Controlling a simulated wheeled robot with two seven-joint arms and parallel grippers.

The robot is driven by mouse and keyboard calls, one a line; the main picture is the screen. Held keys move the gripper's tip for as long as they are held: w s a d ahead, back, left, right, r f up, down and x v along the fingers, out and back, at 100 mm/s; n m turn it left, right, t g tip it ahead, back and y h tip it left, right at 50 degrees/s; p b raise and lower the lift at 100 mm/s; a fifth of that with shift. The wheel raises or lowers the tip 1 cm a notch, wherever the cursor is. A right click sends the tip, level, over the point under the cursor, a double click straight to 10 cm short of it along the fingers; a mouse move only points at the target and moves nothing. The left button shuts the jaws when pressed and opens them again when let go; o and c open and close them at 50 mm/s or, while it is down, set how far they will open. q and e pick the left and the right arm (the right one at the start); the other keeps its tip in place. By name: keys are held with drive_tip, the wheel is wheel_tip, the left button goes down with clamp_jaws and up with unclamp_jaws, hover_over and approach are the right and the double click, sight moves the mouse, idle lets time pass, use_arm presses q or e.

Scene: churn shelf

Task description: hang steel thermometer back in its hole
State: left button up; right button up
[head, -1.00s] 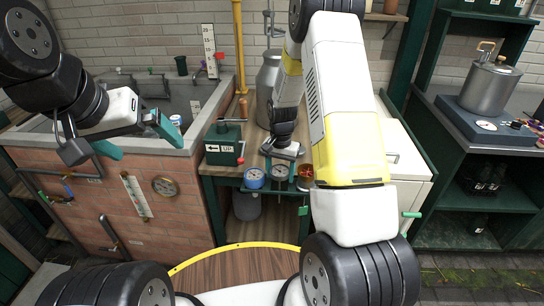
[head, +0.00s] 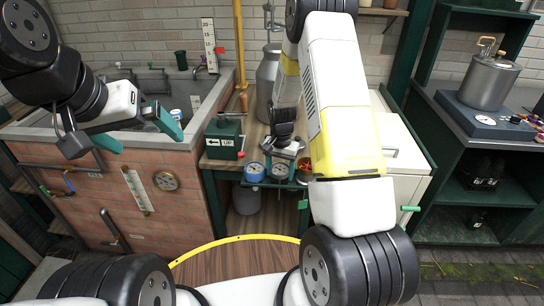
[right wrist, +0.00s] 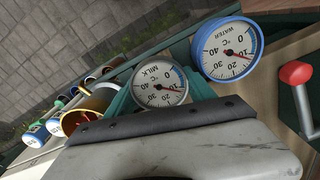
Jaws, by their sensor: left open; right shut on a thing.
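The steel thermometer (right wrist: 160,86) has a steel rim and a white dial marked MILK. It also shows in the head view (head: 281,169) at the front edge of the wooden shelf. My right gripper (head: 285,160) is shut on it, with teal fingers on both sides of the dial in the right wrist view. A blue-rimmed thermometer marked WATER (right wrist: 229,51) is close beside it, also seen in the head view (head: 254,171). The thermometer's stem and its hole are hidden. My left gripper (head: 138,137) is open and empty in front of the brick sink.
A green box (head: 222,141) with a red-knobbed handle stands left of the thermometers. A brass-coloured cup (right wrist: 92,108) is on their other side. A milk churn (head: 266,82) stands behind. A white cabinet (head: 402,150) is to the right.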

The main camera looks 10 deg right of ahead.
drive_tip(key=shift+s+f, duration=0.35)
drive_tip(key=shift+f, duration=0.45)
drive_tip(key=o, duration=1.6)
drive_tip(key=shift+d, duration=0.1)
drive_tip(key=shift+o, duration=0.4)
drive_tip(key=shift+d, duration=0.1)
drive_tip(key=shift+w+d+r, duration=0.1)
drive_tip(key=shift+w+r, duration=0.1)
drive_tip(key=shift+r, duration=0.55)
drive_tip(key=shift+c, duration=0.8)
drive_tip(key=o, duration=0.3)
drive_tip(key=shift+r, duration=0.2)
drive_tip(key=shift+o, duration=0.3)
drive_tip(key=shift+r, duration=0.25)
drive_tip(key=shift+w+a+r, duration=0.1)
drive_tip(key=shift+a+r, duration=0.05)
drive_tip(key=shift+r, duration=1.55)
drive_tip(key=shift+a+r, duration=0.1)
drive_tip(key=shift+r, duration=1.55)
